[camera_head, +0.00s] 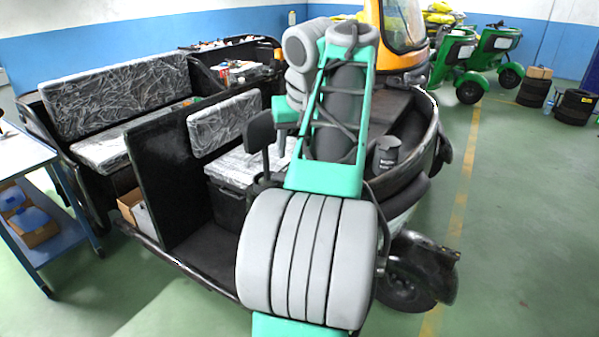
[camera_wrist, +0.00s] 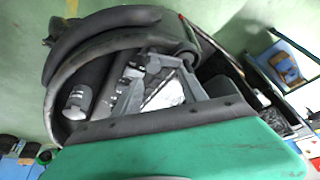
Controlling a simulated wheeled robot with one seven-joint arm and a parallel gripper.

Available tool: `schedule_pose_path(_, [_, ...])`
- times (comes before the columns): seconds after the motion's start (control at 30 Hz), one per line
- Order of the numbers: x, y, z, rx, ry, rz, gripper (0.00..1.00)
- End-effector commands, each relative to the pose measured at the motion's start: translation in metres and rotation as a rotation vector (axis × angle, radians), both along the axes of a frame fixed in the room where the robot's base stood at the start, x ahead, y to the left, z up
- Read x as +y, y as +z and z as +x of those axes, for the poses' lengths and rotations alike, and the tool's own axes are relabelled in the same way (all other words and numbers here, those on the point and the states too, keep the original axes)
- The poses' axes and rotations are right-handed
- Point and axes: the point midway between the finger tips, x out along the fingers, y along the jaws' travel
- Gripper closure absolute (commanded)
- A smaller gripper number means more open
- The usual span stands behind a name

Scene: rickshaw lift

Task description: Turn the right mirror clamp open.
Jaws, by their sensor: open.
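The black rickshaw (camera_head: 172,170) fills the middle of the head view, with my teal and grey arm in front of it. The right mirror clamp cannot be made out in either view. A black rounded panel (camera_head: 260,131) stands left of my arm; I cannot tell whether it is a mirror. My gripper (camera_wrist: 157,66) shows in the wrist view as grey fingers spread apart, over the rickshaw's front end. I see nothing held between them.
A dark grey cylinder (camera_head: 386,154) stands on the rickshaw's front; a similar one shows in the wrist view (camera_wrist: 78,101). A blue trolley (camera_head: 28,165) is at left. An orange vehicle (camera_head: 402,32) and green vehicles (camera_head: 456,53) stand behind.

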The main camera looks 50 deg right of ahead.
Motion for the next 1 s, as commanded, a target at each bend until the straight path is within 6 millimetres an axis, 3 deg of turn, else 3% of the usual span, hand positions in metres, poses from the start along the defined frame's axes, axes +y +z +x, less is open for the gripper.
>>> schedule_pose_path(0.1, [-0.014,-0.006,-0.01,0.008,-0.022,-0.011,0.5])
schedule_pose_path(0.3, [-0.021,-0.044,0.001,0.008,-0.017,-0.011,0.5])
schedule_pose_path(0.5, [-0.028,-0.068,0.011,0.005,-0.017,-0.013,0.5])
schedule_pose_path(0.83, [-0.03,-0.068,0.013,0.005,-0.017,-0.013,0.51])
schedule_pose_path(1.0, [-0.03,-0.068,0.013,0.005,-0.017,-0.013,0.65])
